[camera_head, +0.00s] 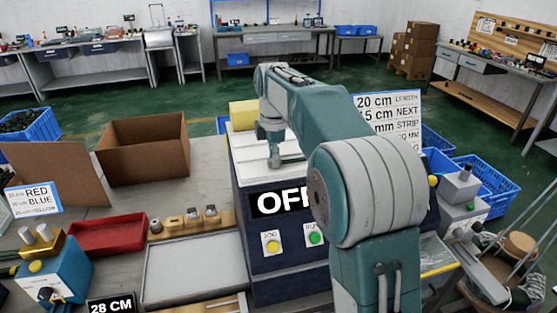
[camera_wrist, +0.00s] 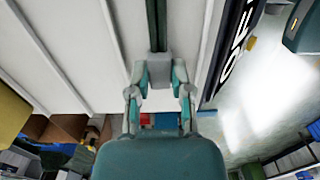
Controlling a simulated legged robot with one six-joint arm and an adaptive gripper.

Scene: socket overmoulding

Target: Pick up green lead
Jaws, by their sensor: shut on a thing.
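My gripper (camera_wrist: 160,72) is shut in the wrist view, with its fingers drawn together around a light grey piece. A dark green strip (camera_wrist: 157,25), which looks like the green lead, runs from between the fingertips to the top edge of the picture. In the camera_head view my gripper (camera_head: 273,157) points down over the pale top of the dark blue machine (camera_head: 240,225). The green lead cannot be made out there. My arm hides part of the machine.
The machine front has an "OFF" display (camera_head: 285,202), a yellow button (camera_head: 272,246) and a green button (camera_head: 314,238). To its left are a red tray (camera_head: 107,236), a pale flat tray (camera_head: 190,275) and an open cardboard box (camera_head: 145,160). Blue crates (camera_head: 490,190) stand at right.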

